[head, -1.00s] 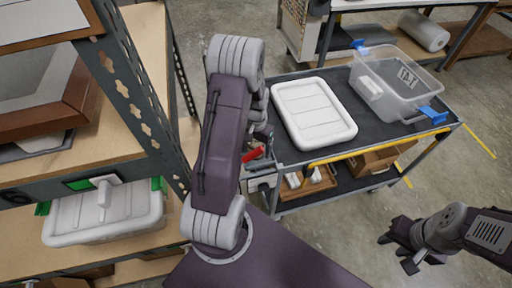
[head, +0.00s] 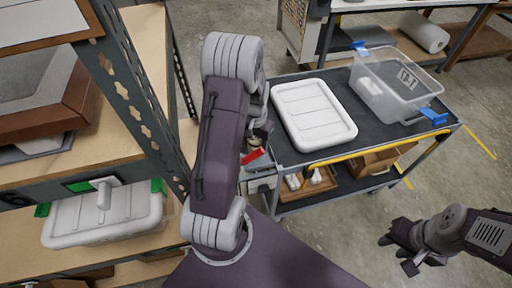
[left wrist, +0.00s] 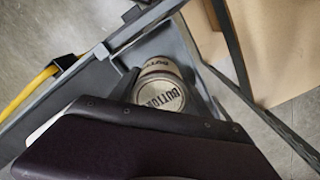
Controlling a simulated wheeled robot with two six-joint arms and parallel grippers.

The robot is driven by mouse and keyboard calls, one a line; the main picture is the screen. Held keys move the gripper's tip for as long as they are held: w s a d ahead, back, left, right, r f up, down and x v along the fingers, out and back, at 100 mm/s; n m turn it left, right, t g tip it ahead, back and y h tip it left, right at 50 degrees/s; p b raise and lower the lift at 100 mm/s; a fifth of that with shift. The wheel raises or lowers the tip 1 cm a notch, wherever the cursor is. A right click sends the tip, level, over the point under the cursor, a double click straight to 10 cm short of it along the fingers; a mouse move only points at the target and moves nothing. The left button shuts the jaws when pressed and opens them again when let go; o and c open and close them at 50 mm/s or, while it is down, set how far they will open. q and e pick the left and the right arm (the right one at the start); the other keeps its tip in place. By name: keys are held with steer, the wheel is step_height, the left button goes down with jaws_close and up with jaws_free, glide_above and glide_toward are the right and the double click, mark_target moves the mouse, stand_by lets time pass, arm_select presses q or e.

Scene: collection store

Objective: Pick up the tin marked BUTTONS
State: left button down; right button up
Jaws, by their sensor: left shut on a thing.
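The tin marked BUTTONS (left wrist: 160,92) is round, with a pale lid lettered in dark capitals and a pale, dark-banded side. It shows in the left wrist view, partly covered by the dark purple part of my arm in front. My left gripper (head: 259,136) is shut on the tin by the cart's left end. In the head view my own arm hides most of the gripper and tin. My right gripper (head: 398,253) is open and empty above the floor at the lower right.
A red thing (head: 252,156) lies close below my left gripper. Shelving (head: 135,88) stands close on the left. Open floor (head: 450,165) lies right of the cart.

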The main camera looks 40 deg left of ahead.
arm_select(q)
steer(key=w+d+r, duration=0.7)
steer(key=d+r, duration=0.1)
steer(key=d, duration=0.1)
steer(key=shift+d+r, duration=0.2)
